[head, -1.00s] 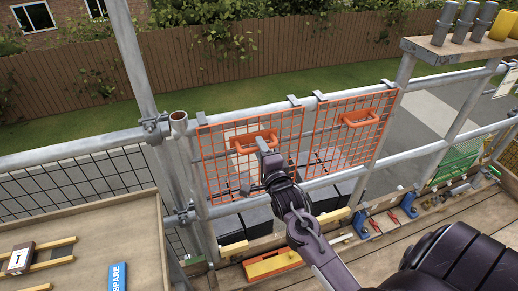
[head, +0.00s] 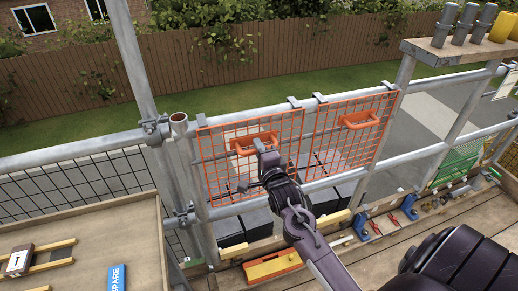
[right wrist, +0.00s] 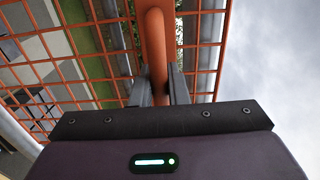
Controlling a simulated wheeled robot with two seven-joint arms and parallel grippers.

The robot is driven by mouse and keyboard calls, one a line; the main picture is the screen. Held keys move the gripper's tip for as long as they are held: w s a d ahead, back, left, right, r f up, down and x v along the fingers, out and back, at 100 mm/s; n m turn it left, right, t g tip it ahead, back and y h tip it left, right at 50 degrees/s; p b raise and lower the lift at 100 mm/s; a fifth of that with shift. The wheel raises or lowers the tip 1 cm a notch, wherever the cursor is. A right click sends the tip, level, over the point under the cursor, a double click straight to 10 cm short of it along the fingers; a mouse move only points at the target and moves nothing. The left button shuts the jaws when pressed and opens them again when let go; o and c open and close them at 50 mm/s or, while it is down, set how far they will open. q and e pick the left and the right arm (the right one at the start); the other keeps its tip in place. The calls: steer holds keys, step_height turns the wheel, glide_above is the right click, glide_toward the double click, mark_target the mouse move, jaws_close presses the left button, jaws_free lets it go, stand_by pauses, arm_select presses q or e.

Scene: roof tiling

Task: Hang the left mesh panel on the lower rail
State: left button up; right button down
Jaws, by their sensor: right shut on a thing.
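The left mesh panel (head: 222,172) is an orange wire grid with an orange handle (head: 243,146), upright against the scaffold rails in the head view. Its grey top hooks (head: 294,102) are at the upper visible rail (head: 256,110); I cannot tell whether they bear on it. Its bottom edge is near the lower visible rail (head: 232,210). My right gripper (head: 266,146) is shut on the handle. In the right wrist view the gripper's fingers (right wrist: 160,88) stand on both sides of the handle (right wrist: 154,38), with the grid behind. My left gripper is not in view.
A second orange mesh panel (head: 372,145) hangs close at the right. A scaffold post (head: 137,65) stands at the left, beside a wooden tray (head: 95,225). Tools and blue stands (head: 410,207) lie along the plank deck. A shelf (head: 450,48) holds grey cylinders at the upper right.

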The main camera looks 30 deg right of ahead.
steer(key=shift+r, duration=0.2)
steer(key=shift+r+p, duration=2.4)
steer(key=p+v, duration=0.4)
steer(key=v, duration=0.6)
steer(key=shift+a+f, duration=0.1)
steer(key=shift+a, duration=0.1)
